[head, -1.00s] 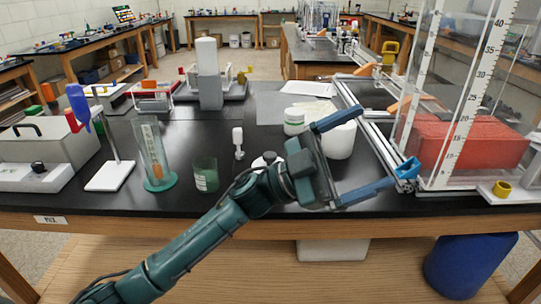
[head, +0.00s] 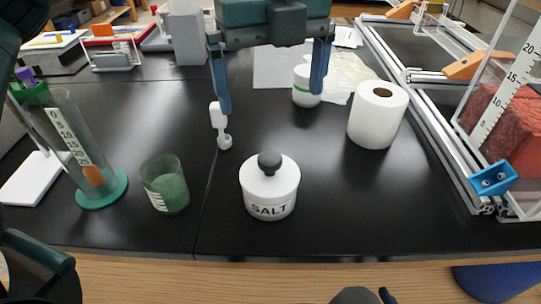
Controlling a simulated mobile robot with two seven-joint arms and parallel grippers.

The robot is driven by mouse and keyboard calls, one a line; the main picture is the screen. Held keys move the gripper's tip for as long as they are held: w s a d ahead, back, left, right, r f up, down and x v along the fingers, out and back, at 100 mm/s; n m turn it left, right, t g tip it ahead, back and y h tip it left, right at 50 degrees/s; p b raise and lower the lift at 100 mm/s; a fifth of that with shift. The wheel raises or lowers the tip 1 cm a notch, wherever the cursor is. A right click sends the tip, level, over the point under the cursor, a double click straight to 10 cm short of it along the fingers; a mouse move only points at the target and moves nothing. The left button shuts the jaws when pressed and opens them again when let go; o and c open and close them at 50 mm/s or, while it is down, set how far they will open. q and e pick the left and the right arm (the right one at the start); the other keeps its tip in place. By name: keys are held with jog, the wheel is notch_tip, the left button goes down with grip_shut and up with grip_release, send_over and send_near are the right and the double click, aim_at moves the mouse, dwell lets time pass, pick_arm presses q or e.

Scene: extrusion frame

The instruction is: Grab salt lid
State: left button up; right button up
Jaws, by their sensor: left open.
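The white salt jar (head: 271,204) stands upright near the front of the black bench, with the word SALT on its front. Its white lid (head: 252,173) with a dark round knob (head: 270,160) sits on top. My left gripper (head: 271,100) is open and empty, its two blue fingers pointing down. In the picture it hangs above and beyond the jar, with the fingers spread wider than the knob. It does not touch the lid. My right gripper is not in view.
Left of the jar stand a green beaker (head: 166,186), a tilted-looking cylinder (head: 78,150) and a small white tool (head: 220,127). A white roll (head: 378,115) and a green-banded jar (head: 307,87) stand behind right. A metal frame (head: 425,125) edges the right. The bench around the jar is clear.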

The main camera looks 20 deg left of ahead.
aim_at(269, 157)
pick_arm(q)
jog(key=f, duration=1.2)
jog(key=shift+s+a+f, duration=0.1)
jog(key=shift+s+f, duration=0.25)
jog(key=shift+s, duration=0.05)
jog(key=shift+c, duration=0.4)
jog(key=c, duration=0.7)
